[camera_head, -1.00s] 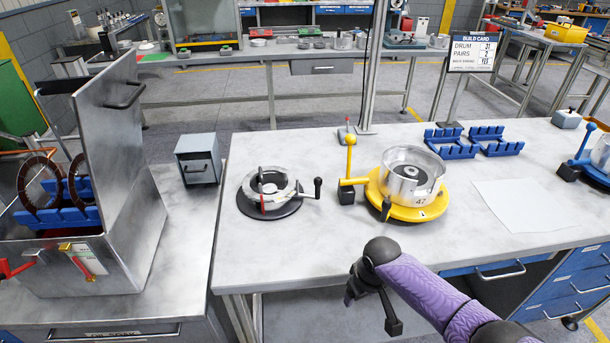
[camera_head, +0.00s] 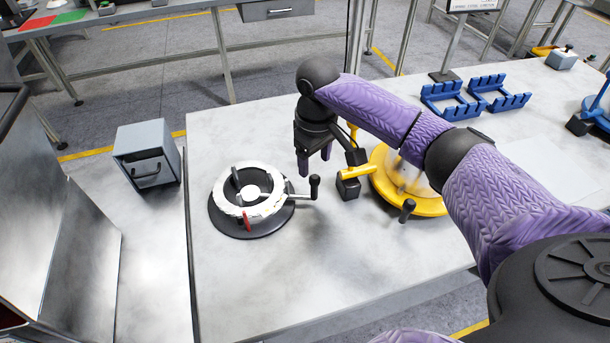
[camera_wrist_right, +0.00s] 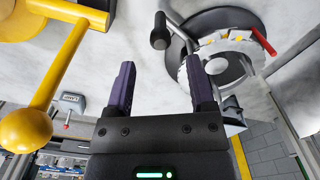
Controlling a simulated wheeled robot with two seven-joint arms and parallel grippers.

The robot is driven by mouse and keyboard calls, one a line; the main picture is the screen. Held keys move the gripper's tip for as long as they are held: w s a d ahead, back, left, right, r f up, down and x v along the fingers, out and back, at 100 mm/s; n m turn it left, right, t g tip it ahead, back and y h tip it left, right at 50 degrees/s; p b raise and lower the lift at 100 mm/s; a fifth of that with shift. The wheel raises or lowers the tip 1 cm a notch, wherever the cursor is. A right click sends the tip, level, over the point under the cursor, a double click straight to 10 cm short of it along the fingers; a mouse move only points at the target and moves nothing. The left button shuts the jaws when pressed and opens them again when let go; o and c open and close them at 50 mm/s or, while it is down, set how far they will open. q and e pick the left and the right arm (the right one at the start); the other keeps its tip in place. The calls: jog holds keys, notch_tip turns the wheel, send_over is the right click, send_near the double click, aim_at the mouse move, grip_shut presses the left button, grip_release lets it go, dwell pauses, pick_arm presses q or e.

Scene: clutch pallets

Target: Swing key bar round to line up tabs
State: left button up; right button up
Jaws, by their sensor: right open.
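A round fixture with a black base (camera_head: 250,232) stands on the table, bearing a pale metal ring (camera_head: 269,207). A thin bar with an upright black knob (camera_head: 314,185), perhaps the key bar, reaches out from its right side. A red tab (camera_head: 246,221) sits on the ring's near side. The right wrist view also shows the knob (camera_wrist_right: 160,35) and the red tab (camera_wrist_right: 264,42). My right gripper (camera_head: 315,163) is open and empty, pointing down just behind the knob and apart from it. It also shows in the wrist view (camera_wrist_right: 160,72). My left gripper is out of view.
A yellow fixture (camera_head: 432,206) stands just right of the gripper, partly hidden by my right arm. Its yellow ball-topped lever (camera_wrist_right: 60,80) is close beside the gripper. Blue racks (camera_head: 450,103) lie farther back. A grey box (camera_head: 147,152) stands left. The front table area is clear.

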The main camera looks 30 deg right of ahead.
aim_at(315, 177)
notch_tip(315, 177, down, 8)
jog(key=shift+s+r+b, duration=0.1)
jog(key=shift+r+b, duration=0.15)
jog(key=shift+b, duration=0.8)
jog(key=shift+f, duration=0.2)
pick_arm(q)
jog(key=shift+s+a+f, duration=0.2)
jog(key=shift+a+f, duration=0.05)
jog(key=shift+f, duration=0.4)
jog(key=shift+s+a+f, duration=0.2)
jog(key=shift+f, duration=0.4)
pick_arm(e)
jog(key=shift+c, duration=0.2)
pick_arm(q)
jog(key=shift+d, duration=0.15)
pick_arm(e)
grip_shut()
